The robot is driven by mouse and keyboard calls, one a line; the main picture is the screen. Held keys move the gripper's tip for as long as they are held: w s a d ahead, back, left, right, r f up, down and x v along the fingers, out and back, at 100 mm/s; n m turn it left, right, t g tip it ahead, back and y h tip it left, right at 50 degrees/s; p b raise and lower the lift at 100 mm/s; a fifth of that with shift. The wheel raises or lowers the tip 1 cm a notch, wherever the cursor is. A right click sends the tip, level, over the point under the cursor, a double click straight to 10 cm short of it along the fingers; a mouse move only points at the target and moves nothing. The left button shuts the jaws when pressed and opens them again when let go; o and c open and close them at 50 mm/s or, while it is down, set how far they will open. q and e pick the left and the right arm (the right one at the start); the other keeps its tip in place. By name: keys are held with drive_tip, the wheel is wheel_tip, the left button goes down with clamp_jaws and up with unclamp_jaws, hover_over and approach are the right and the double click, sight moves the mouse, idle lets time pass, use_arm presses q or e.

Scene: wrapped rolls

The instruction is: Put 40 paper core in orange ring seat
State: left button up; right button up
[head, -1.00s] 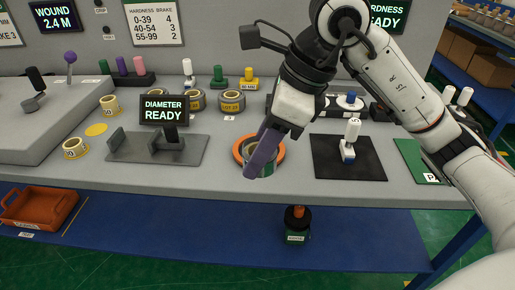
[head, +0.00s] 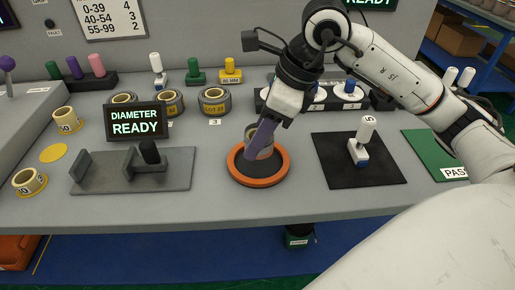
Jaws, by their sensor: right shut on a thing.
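The orange ring seat (head: 284,169) is a flat orange ring with a dark centre on the grey bench. My right gripper (head: 257,150) reaches down over it, with a purple finger in front. It is shut on a pale, short hollow core (head: 265,148), which shows over the back part of the dark centre. The finger hides part of the core; its number is not readable, and I cannot tell whether it touches the seat. Two cream cores with yellow labels, a back one (head: 67,120) and a front one (head: 29,181), stand at the left. My left gripper is not in view.
A bare yellow disc (head: 53,153) lies between the cream cores. The grey fixture with the "DIAMETER READY" display (head: 136,121) is left of the seat. A black mat (head: 335,173) with a white-handled stamp (head: 360,148) is right. Several labelled rolls (head: 214,101) stand behind.

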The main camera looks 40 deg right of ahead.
sight(258, 162)
drive_tip(key=shift+f, duration=1.65)
drive_tip(key=shift+f+b, duration=0.2)
drive_tip(key=shift+b, duration=0.15)
drive_tip(key=o, duration=1.1)
drive_tip(key=shift+d+r, duration=0.1)
drive_tip(key=shift+r, duration=0.4)
drive_tip(key=p+v, duration=0.1)
drive_tip(key=v, duration=1)
drive_tip(key=shift+s+r+p, duration=0.1)
drive_tip(key=shift+r+p, duration=0.05)
drive_tip(key=shift+p, duration=0.15)
